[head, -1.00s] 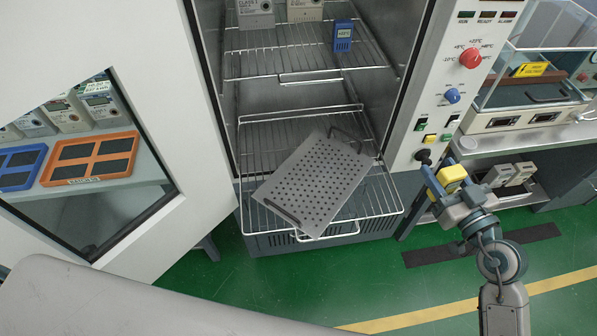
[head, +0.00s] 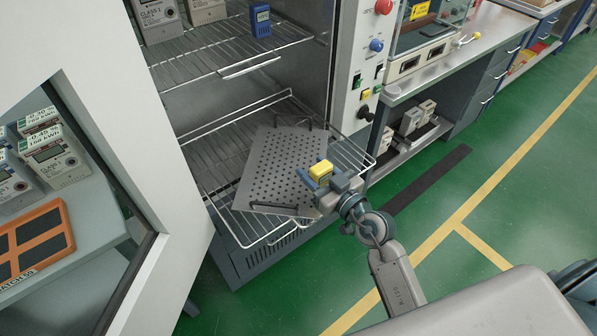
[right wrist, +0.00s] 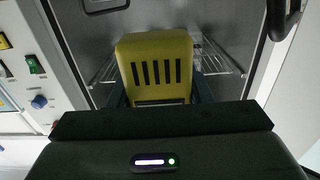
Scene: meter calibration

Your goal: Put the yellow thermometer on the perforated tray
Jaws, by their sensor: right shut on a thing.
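The yellow thermometer (head: 321,170) is held in my right gripper (head: 318,179), which is shut on it. In the head view it appears over the right part of the perforated tray (head: 268,160); its height above the tray is hard to tell. In the right wrist view the yellow thermometer (right wrist: 155,60) sits upright between the fingers, its slotted face towards the camera. The grey tray, with dark handles at its ends, lies askew on the pulled-out lower wire shelf (head: 225,205). My left gripper is out of view.
An upper wire shelf (head: 215,55) holds a blue thermometer (head: 260,20) and grey meters. The open cabinet door (head: 150,130) stands at the left. The control panel (head: 362,70) and a bench (head: 460,65) are at the right. The tray's top looks bare.

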